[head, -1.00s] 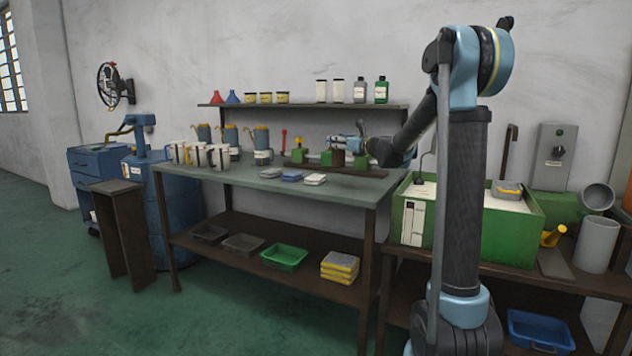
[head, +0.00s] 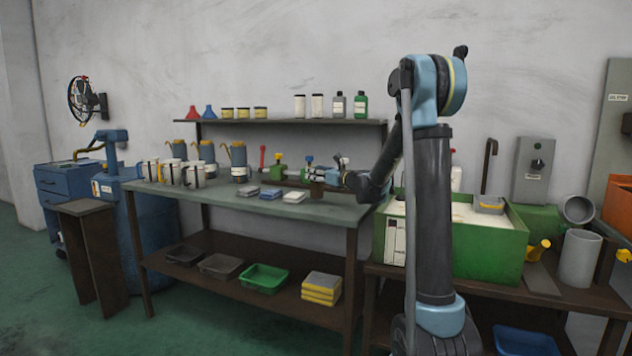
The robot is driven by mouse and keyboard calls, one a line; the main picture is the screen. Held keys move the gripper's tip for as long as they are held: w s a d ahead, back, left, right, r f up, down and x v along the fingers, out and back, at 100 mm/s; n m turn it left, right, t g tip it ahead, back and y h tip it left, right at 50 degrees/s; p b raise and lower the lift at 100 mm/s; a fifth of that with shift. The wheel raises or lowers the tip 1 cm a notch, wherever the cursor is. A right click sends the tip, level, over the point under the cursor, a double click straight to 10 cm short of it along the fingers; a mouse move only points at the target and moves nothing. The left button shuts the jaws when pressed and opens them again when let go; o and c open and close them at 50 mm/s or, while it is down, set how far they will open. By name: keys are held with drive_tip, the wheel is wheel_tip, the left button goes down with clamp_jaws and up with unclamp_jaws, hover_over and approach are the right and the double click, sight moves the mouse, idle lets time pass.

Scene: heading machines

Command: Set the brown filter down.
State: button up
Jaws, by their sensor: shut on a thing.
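The brown filter (head: 317,188) is a small dark brown cylinder at the right part of the grey-green bench top (head: 240,203). My gripper (head: 322,173) comes in from the right and is shut on it. The filter looks upright and low over the bench. I cannot tell whether its bottom touches the surface. The gripper is small in the picture, and its fingers are hard to make out.
A green crate (head: 480,245) stands right, behind my arm.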

drive_tip(key=shift+f, duration=0.95)
drive_tip(key=o, duration=1.2)
